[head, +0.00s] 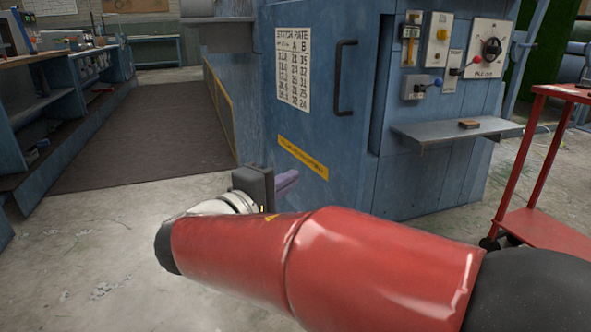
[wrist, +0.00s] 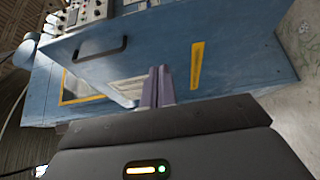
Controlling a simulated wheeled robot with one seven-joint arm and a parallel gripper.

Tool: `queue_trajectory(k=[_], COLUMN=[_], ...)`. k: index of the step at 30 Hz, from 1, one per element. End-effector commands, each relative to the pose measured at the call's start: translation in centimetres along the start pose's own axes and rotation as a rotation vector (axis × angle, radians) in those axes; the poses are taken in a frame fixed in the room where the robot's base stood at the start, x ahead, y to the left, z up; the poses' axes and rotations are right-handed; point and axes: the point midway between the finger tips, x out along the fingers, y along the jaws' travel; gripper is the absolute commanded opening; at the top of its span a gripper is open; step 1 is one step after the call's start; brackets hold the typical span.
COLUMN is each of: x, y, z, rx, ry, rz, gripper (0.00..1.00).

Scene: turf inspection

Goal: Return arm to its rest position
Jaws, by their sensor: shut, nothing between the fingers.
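My arm, in red, stretches across the lower part of the head view. My gripper (head: 290,181) is at its far end, in front of the blue machine cabinet (head: 345,185). In the wrist view my gripper (wrist: 158,75) shows two purple-grey fingers close together, shut with nothing between them. The fingers point toward the cabinet front (wrist: 225,40), which appears tilted in that view. I cannot tell the exact gap between fingertips and cabinet.
A black handle (head: 345,78) is on the door. A red cart (head: 545,228) stands at right, a blue workbench (head: 50,120) at left. Open floor (head: 75,250) lies at lower left.

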Motion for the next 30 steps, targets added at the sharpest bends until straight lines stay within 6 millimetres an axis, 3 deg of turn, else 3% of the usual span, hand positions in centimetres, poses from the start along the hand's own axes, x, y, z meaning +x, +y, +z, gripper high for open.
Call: queue_trajectory(k=[6,10,11,15,18,21,24,30], x=[-1.9,-0.6,0.0,2.1,1.3,-0.8,-3.1,-5.8], y=[0.1,0.0,-0.1,-1.7,-3.4,-4.7,-5.1,-4.4], z=[0.8,3.6,4.9,13.1,18.5,22.0,23.6,23.8], rx=[0.0,-0.002,0.0,0.057,0.171,0.345,0.552,0.891], ry=[-0.004,-0.06,-0.084,-0.227,-0.306,-0.347,-0.353,-0.318], rz=[-0.005,-0.092,-0.134,-0.44,-0.685,-0.899,-1.058,-1.199], gripper=[0.0,0.0,0.0,0.0,0.0,0.0,0.0,0.0])
